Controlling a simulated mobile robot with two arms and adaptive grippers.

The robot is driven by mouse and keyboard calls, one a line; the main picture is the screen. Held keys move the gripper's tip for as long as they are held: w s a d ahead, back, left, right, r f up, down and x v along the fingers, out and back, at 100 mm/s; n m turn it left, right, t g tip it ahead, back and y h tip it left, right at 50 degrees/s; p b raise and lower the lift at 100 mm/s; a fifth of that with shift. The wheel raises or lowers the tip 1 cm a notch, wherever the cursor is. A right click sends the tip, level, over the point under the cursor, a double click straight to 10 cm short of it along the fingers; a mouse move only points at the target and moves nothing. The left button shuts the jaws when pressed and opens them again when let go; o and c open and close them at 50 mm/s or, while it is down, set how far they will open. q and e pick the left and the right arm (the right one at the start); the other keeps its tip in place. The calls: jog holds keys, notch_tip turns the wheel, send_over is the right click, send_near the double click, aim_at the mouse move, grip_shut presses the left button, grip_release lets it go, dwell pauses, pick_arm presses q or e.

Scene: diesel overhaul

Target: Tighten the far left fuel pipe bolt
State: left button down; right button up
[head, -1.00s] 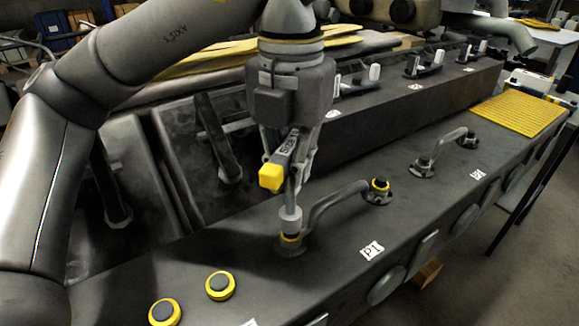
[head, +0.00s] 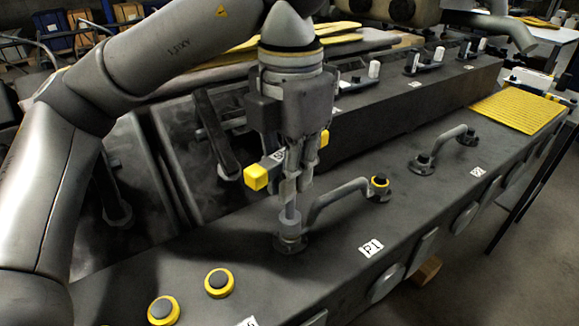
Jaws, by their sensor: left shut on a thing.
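My left gripper (head: 297,184) is shut on a grey tool (head: 272,166) with yellow ends, held above the engine block. The tool's shaft and socket (head: 290,222) point down onto the left end of the fuel pipe (head: 335,198) at the P1 label (head: 371,249). The socket covers the bolt there, so its head is hidden. My right gripper is not in view.
A second pipe (head: 440,147) sits further right at another label. Two yellow-ringed plugs (head: 219,283) are at the front left. A yellow mat (head: 520,109) lies at the far right end of the block. The block top between the pipes is clear.

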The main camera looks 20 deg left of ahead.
pick_arm(q)
jog(key=m+p, duration=0.1)
jog(key=m, duration=0.2)
jog(key=shift+m, duration=0.3)
jog(key=m, duration=0.3)
jog(key=shift+m+p, duration=0.3)
jog(key=m, duration=0.3)
jog(key=shift+p, duration=0.35)
jog(key=m, duration=0.5)
jog(key=shift+p, duration=0.3)
jog(key=m, duration=0.6)
jog(key=shift+w+f+m+p, duration=0.1)
jog(key=shift+m+p, duration=0.3)
jog(key=m, duration=0.4)
jog(key=shift+d, duration=0.1)
jog(key=m, duration=0.2)
jog(key=shift+m, duration=0.4)
